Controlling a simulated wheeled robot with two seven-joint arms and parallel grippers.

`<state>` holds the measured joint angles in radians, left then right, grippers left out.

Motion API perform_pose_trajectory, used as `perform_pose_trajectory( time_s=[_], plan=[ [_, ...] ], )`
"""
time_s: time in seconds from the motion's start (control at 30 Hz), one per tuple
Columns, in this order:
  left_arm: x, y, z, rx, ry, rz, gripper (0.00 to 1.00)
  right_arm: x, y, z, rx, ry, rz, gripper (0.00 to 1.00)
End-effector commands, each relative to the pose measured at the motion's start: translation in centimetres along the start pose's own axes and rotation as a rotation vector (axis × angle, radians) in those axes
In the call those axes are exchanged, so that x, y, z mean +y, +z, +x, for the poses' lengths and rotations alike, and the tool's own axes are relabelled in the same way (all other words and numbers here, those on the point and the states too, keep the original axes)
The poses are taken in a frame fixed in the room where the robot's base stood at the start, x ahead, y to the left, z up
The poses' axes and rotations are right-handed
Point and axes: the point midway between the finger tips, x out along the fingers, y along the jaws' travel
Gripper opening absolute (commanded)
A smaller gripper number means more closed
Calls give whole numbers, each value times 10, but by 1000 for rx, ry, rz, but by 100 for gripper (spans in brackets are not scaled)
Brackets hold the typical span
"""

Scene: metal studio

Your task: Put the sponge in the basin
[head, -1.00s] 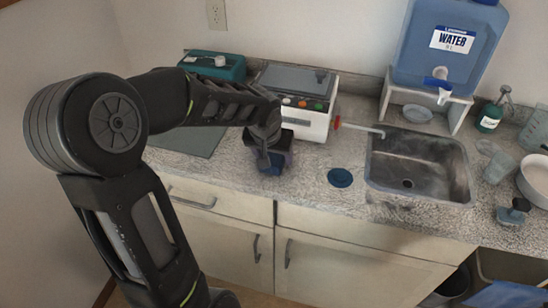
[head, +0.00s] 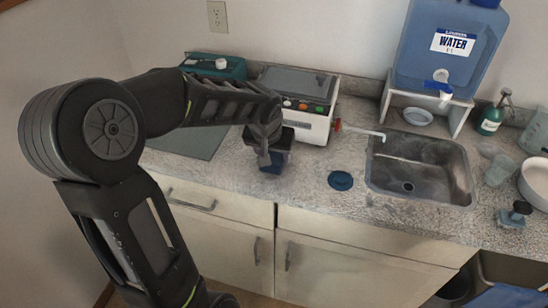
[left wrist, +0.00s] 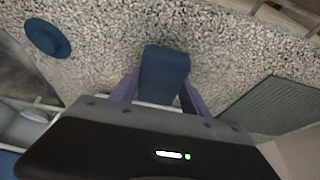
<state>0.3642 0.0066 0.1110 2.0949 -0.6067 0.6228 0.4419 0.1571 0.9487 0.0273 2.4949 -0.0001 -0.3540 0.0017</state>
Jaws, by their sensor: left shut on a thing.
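The sponge is a dark blue block (head: 271,163) at the front of the counter, left of the basin. It also shows in the left wrist view (left wrist: 165,72), between the two fingers. My left gripper (head: 268,152) is shut on it, pointing down. The sponge is at or just above the speckled counter; I cannot tell whether it touches. The gripper hides its upper part in the head view. The basin is a metal sink (head: 410,187) set in the counter to the right, with a drain in its floor. It looks empty. My right gripper is not in view.
A round blue disc (head: 340,180) lies between sponge and basin. A white machine (head: 307,117) stands behind the gripper, and a tap (head: 362,130) reaches over the basin's left rim. A water jug (head: 450,45) on a stand is behind; a brush (head: 514,214) lies right.

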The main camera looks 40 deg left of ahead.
Motion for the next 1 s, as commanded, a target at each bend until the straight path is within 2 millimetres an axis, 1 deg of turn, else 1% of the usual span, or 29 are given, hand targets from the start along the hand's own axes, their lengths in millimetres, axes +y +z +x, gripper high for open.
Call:
perform_pose_trajectory(
  time_s=[0.3,0.43,0.6,1.0],
  plan=[
    [1,-24,-56,6,2,0,10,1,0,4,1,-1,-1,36],
    [1,-31,-73,4,2,2,10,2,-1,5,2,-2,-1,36],
    [0,-33,-81,1,1,1,10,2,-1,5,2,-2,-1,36],
    [0,-33,-81,1,1,1,10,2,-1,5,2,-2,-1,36]
  ],
)
